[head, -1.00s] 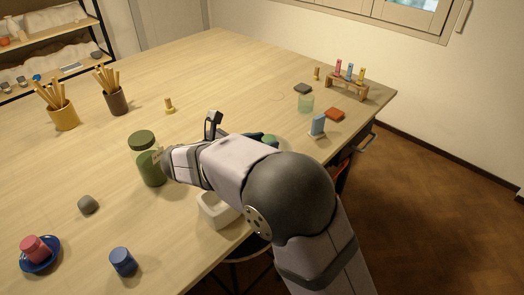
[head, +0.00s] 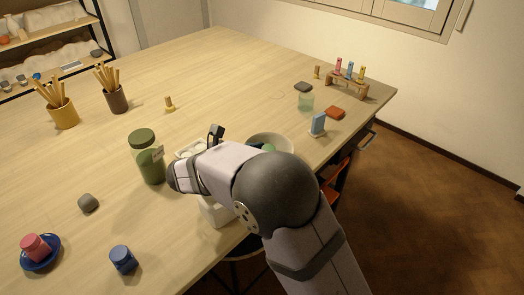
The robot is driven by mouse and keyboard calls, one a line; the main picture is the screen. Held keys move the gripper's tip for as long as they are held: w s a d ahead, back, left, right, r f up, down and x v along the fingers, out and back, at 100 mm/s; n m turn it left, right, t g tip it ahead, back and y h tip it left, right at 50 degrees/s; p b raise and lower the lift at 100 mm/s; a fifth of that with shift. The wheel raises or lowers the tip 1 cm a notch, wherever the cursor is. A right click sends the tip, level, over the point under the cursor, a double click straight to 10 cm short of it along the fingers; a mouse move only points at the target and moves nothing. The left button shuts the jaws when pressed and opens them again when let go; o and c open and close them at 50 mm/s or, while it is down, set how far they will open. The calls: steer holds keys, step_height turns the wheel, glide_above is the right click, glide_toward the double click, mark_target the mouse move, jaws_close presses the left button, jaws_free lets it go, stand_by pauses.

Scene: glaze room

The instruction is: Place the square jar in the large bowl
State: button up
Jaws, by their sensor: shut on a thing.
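The large bowl (head: 288,141) is pale and round, beyond my arm. Its left and near parts are hidden, and something green (head: 268,147) shows in it. My arm crosses the near side of the table and hides my gripper's jaws and whatever is between them. Only a small dark part near the arm's end shows above the arm. I cannot make out the square jar with certainty. A white square-sided vessel (head: 213,213) stands near the front edge, partly behind my arm.
A tall green lidded jar (head: 150,163) stands just left of my arm. A white dish (head: 184,152) shows behind the arm. The far middle of the table is clear.

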steer(key=shift+f, duration=0.25)
steer(key=o, duration=1.2)
steer(key=shift+r, duration=0.1)
steer(key=shift+r, duration=0.6)
steer(key=b+v, duration=0.1)
steer(key=v, duration=1.1)
steer(key=shift+d, duration=0.1)
